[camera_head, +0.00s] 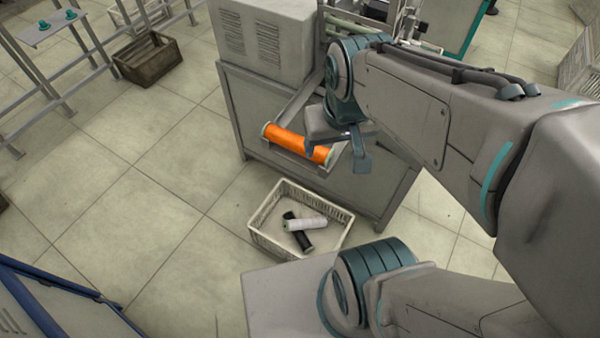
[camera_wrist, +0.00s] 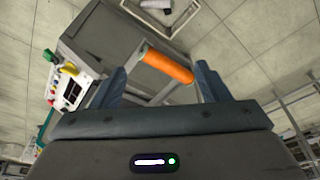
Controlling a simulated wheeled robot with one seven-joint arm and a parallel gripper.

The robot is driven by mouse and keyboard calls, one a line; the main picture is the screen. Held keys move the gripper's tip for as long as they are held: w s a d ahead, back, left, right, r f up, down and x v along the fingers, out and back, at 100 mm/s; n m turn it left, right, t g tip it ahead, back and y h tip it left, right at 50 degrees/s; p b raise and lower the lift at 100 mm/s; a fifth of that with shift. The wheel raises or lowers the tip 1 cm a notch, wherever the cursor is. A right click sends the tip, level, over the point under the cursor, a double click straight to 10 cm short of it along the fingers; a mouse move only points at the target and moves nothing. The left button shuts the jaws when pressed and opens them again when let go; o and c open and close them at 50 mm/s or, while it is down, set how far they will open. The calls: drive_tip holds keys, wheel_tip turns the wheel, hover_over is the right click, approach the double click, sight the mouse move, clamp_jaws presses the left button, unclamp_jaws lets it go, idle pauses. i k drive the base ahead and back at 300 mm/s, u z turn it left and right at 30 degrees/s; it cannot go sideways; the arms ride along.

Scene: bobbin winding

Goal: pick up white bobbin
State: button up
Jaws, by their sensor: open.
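The white bobbin (camera_head: 306,223) lies in a pale plastic crate (camera_head: 256,240) on the floor, partly across a black bobbin (camera_head: 297,231). In the wrist view the white bobbin (camera_wrist: 155,5) shows at the top edge, inside the crate (camera_wrist: 186,20). My gripper (camera_head: 337,160) is open and empty, above and beyond the crate, near the machine's front. In the wrist view its two fingers (camera_wrist: 164,82) stand apart, with an orange bobbin (camera_wrist: 168,67) seen between and beyond them, not gripped.
The orange bobbin (camera_head: 297,143) rests on a holder at the front of a grey machine (camera_head: 240,120). A wooden crate (camera_head: 147,60) stands at the back left. A blue metal frame (camera_head: 60,285) is at the lower left. The tiled floor left of the crate is clear.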

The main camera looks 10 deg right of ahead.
sight(305, 223)
drive_tip(key=k, duration=1.65)
drive_tip(key=z, duration=0.5)
drive_tip(key=i, duration=1.55)
drive_tip(key=u, duration=1.35)
